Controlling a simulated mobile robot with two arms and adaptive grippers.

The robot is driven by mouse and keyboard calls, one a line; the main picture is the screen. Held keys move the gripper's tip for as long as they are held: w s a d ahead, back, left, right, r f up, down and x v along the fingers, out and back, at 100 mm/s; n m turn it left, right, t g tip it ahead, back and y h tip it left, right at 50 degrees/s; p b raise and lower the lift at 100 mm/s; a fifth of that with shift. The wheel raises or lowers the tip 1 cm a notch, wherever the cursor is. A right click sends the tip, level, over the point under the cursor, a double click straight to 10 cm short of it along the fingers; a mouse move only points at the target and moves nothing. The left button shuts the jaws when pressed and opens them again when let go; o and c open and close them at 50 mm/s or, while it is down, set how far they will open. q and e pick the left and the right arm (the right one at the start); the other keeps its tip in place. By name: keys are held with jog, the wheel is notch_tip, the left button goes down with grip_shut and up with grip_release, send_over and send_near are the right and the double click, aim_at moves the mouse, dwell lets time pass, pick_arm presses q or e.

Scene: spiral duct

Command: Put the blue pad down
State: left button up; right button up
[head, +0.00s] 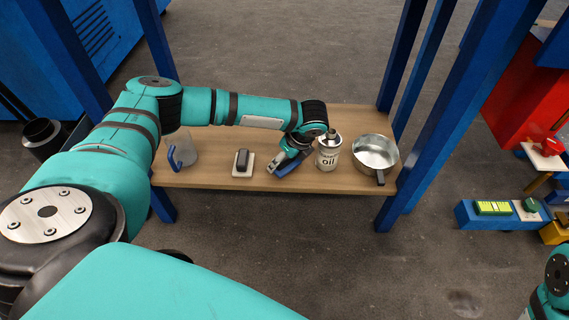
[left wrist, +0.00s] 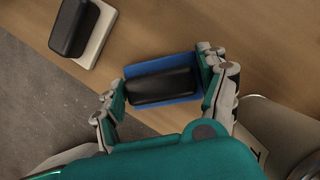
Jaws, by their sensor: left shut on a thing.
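The blue pad (left wrist: 160,67) has a black block-shaped grip on top. My left gripper (left wrist: 163,84) is shut on it, with a finger at each end. In the head view, the gripper (head: 289,160) and the blue pad (head: 292,170) are at the front edge of the wooden shelf (head: 214,178), between a white pad with a black grip (head: 236,172) and an oil can (head: 328,157). I cannot tell whether the blue pad touches the shelf. My right gripper is out of view.
A clear jug with a blue handle (head: 174,160) stands at the shelf's left. A metal pan (head: 375,152) stands at its right, beyond the oil can. Blue posts (head: 418,150) frame the shelf. The white pad also shows in the left wrist view (left wrist: 96,43).

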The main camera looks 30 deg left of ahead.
pick_arm(q)
jog(key=shift+f, duration=0.45)
jog(key=shift+r, duration=0.1)
jog(key=o, duration=1.2)
